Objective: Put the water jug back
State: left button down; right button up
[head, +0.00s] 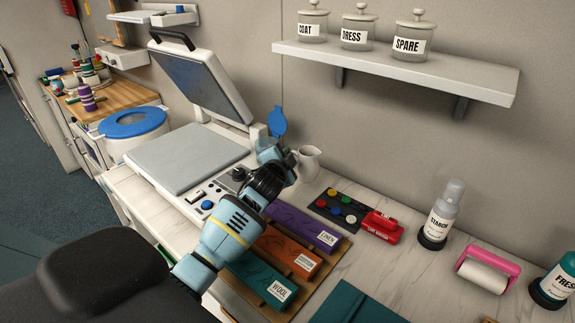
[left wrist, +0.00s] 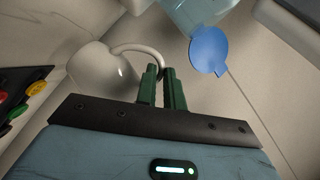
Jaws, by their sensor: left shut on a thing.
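The small white jug (head: 309,163) is at the back of the counter, near the wall and just right of my left gripper. In the left wrist view the jug (left wrist: 98,78) is on the left, and its curved handle runs between the green fingers. My left gripper (head: 291,160) is shut on this handle; its fingers (left wrist: 163,82) show in the left wrist view. The jug's base is partly hidden, and I cannot tell whether it touches the counter. My right gripper is in neither view.
The open press (head: 190,155) is left of my arm, with a raised blue lid (head: 278,122) beside the jug. A starch bottle (head: 441,215) stands further right. A shelf (head: 400,70) juts out above.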

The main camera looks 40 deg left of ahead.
pick_arm(q)
jog(key=shift+w+a+f, duration=0.1)
jog(key=shift+w+f, duration=0.05)
jog(key=shift+f, duration=0.7)
jog(key=shift+w+f, duration=0.15)
jog(key=shift+f, duration=0.7)
jog(key=shift+f, duration=0.15)
jog(key=c, duration=1.5)
grip_release()
